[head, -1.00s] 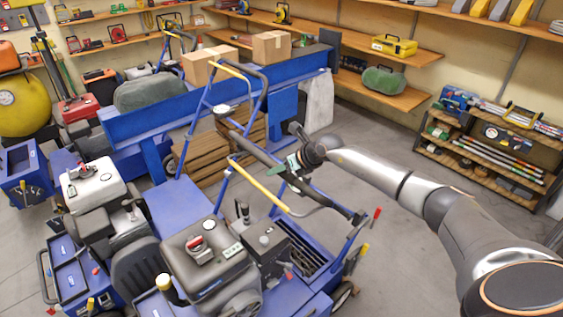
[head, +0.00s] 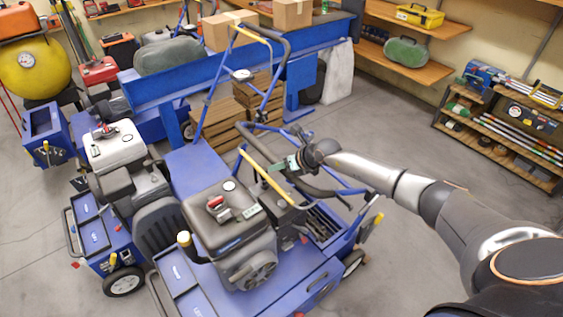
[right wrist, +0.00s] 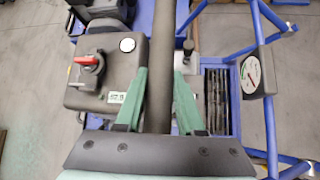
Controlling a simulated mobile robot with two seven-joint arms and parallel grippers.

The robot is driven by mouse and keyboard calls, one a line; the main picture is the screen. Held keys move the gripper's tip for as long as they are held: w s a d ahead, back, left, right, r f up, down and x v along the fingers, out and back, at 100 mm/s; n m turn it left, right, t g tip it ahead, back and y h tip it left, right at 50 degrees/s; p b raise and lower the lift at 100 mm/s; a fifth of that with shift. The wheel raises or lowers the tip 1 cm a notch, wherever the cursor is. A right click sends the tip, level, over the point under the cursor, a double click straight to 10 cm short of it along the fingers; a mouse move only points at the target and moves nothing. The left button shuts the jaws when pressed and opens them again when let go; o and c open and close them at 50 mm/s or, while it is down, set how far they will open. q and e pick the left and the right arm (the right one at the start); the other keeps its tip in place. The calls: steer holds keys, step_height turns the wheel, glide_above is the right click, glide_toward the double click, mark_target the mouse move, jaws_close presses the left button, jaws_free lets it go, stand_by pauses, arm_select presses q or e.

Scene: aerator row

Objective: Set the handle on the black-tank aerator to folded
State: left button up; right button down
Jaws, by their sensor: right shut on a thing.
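The black-tank aerator has a dark tank (head: 222,212) with a red switch on top and a blue deck, at the bottom centre of the head view. Its handle, with a black grip bar (head: 258,146) and a yellow lever (head: 265,174), is tilted low over the rear of the engine. My right gripper (head: 291,164) is at this bar. In the right wrist view its green fingers (right wrist: 160,90) stand on either side of the black bar (right wrist: 158,45), shut on it, with the tank (right wrist: 105,75) to the left. My left gripper is not in view.
A white-tank aerator (head: 112,145) stands close on the left. A raised blue handle frame with a gauge (head: 241,75) stands just behind. The floor on the right is clear.

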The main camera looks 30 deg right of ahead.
steer(key=shift+d, duration=0.2)
steer(key=c, duration=0.7)
jaws_free()
steer(key=shift+w, duration=0.1)
steer(key=shift+c, duration=0.2)
steer(key=shift+o, duration=1.1)
steer(key=shift+s+r, duration=0.25)
steer(key=shift+s, duration=0.05)
steer(key=shift+p+v, duration=1.05)
steer(key=shift+v, duration=4.95)
steer(key=shift+f, duration=0.1)
